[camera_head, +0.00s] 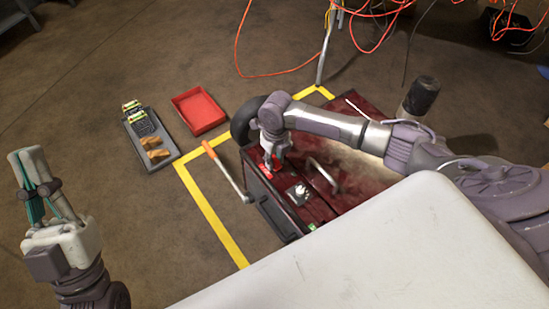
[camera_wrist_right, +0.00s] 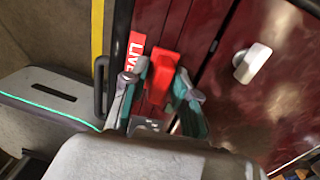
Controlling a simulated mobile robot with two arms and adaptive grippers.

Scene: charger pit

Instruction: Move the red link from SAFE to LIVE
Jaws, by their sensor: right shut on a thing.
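The red link (camera_wrist_right: 163,68) is a small red block, seen in the right wrist view between the fingers of my right gripper (camera_wrist_right: 160,88). The right gripper is shut on it, over the dark red box (camera_wrist_right: 280,95). A red LIVE label (camera_wrist_right: 135,52) lies just left of the link. No SAFE label is readable. In the head view my right gripper (camera_head: 271,154) reaches down to the box top (camera_head: 318,205). Whether the link is seated or lifted is hidden. My left gripper (camera_head: 30,172) is away at the far left, over the floor; its finger gap is unclear.
A white handle (camera_wrist_right: 252,63) stands right of the link. An orange-handled lever (camera_head: 228,172) is at the box's left side. A grey tray (camera_head: 165,163) and red tray (camera_head: 199,109) lie on the floor. A white surface (camera_head: 400,250) fills the front.

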